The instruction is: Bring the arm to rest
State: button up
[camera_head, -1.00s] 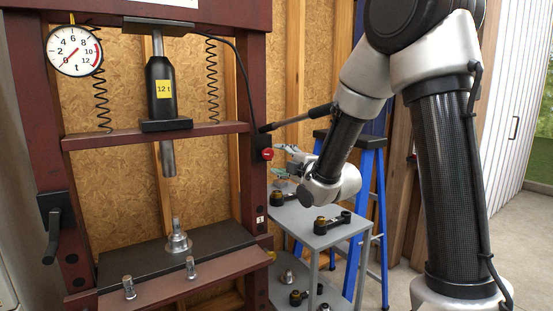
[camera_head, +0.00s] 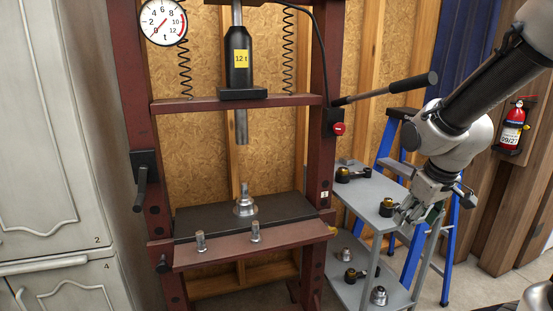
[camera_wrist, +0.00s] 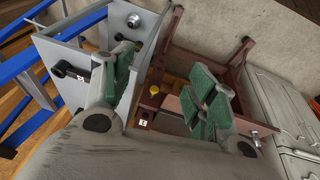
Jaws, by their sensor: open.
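My gripper (camera_head: 418,212) hangs at the end of my arm on the right of the head view, in front of the grey shelf cart's right side. In the wrist view my gripper (camera_wrist: 163,95) shows two green-padded fingers spread wide apart with nothing between them. The fingers point downward in the head view and appear clear of the cart, though the exact gap cannot be told.
A red shop press (camera_head: 250,232) with a metal part on its bed stands left of centre. A grey cart (camera_head: 368,212) holds several black joints. Floor shows at lower right.

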jog(key=s+d+r+m, duration=0.2)
jog(key=s+r+m, duration=0.2)
jog(key=s+r, duration=0.6)
jog(key=s, duration=0.4)
jog(key=shift+s+d+t, duration=0.25)
jog(key=shift+d+t, duration=0.15)
